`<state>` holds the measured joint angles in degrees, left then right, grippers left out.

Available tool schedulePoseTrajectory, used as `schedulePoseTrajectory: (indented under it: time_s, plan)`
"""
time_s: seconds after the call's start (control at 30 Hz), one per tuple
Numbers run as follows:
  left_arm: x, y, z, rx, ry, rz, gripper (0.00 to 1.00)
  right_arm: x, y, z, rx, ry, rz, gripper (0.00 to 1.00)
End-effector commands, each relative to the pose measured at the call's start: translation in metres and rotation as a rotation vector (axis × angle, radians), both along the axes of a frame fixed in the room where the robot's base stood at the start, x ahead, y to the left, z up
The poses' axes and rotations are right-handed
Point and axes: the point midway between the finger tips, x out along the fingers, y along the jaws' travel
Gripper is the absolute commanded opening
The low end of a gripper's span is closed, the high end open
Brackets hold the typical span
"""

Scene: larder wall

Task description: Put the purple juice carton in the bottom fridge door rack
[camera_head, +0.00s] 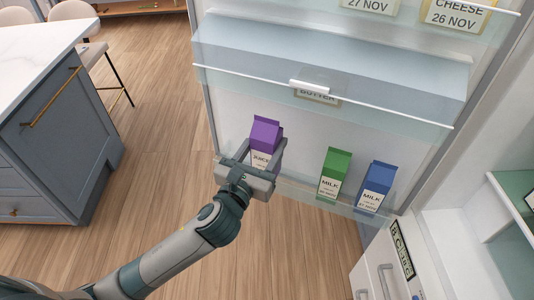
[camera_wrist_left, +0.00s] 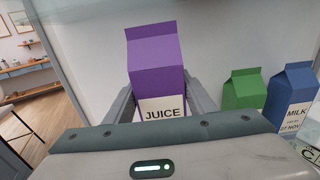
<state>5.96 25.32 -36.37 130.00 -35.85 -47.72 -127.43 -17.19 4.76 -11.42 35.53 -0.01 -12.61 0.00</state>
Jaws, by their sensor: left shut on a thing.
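The purple juice carton (camera_head: 265,134) is upright at the left part of the bottom fridge door rack (camera_head: 300,190) in the head view. My left gripper (camera_head: 263,160) is shut on it, with one finger on each side. In the left wrist view the carton (camera_wrist_left: 158,68) stands between the fingers of the left gripper (camera_wrist_left: 160,104), its JUICE label facing me. The carton's base is hidden behind the gripper, so I cannot tell whether it touches the rack floor. My right gripper is not in view.
A green milk carton (camera_head: 335,172) and a blue milk carton (camera_head: 375,185) stand in the bottom rack to the right. A butter compartment (camera_head: 330,62) with a clear front is above. A grey-blue kitchen island (camera_head: 62,140) is at left. The rack between the juice and green cartons is clear.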

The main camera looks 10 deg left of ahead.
Motion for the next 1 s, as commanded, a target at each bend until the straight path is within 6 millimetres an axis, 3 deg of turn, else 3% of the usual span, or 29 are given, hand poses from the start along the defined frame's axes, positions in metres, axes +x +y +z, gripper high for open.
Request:
schedulePoseTrajectory:
  time_s: [0.5,1.0]
  plan:
    - [0.071,0.047,-0.048,-0.001,-0.002,0.002,0.06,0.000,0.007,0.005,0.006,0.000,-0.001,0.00]
    - [0.081,0.054,-0.056,-0.002,-0.004,0.000,0.06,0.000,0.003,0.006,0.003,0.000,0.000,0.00]
